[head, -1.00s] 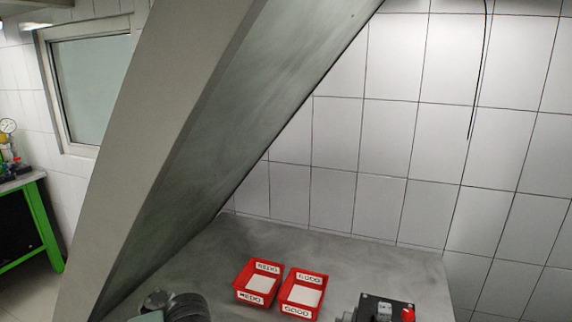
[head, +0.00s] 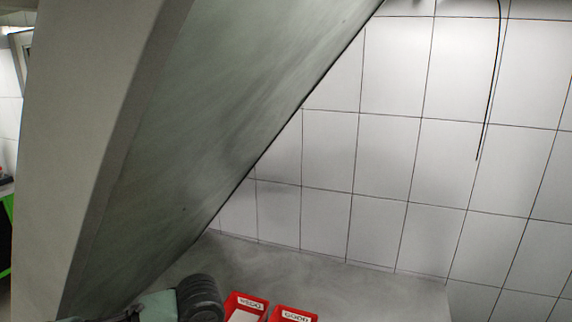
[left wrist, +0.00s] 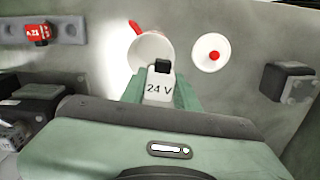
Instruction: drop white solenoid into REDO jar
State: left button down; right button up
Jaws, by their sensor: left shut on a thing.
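My left gripper (left wrist: 160,84) is shut on the white solenoid (left wrist: 158,92), a small white block marked "24 V" with a dark top, seen in the left wrist view. In the head view only part of my left arm shows at the bottom left; its fingers and the solenoid are out of that picture. My right gripper is not in view.
A similar red bin labelled GOOD (head: 292,314) stands right of the REDO jar. A large slanted grey panel (head: 150,140) fills the left. In the left wrist view, a red solenoid (left wrist: 38,32) sits on a grey strip, and a black box (left wrist: 288,80) is at right.

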pick_arm(q)
jog(key=f, duration=0.3)
jog(key=shift+s+a, duration=0.15)
jog(key=shift+s, duration=0.2)
jog(key=shift+w+f+b, duration=0.2)
jog(key=shift+f+b, duration=0.55)
jog(key=shift+b, duration=0.3)
jog(key=shift+w+f+b, duration=0.2)
jog(key=shift+f+b, duration=0.2)
jog(key=shift+b, duration=0.15)
jog(key=shift+s+r, duration=0.15)
jog(key=shift+s, duration=0.05)
jog(key=c, duration=1.3)
grip_release()
jog(key=o, duration=0.3)
jog(key=shift+o, duration=0.2)
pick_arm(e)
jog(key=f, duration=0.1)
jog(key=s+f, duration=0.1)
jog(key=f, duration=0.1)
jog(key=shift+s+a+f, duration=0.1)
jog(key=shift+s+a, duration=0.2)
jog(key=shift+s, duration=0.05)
pick_arm(q)
jog(key=shift+r, duration=0.1)
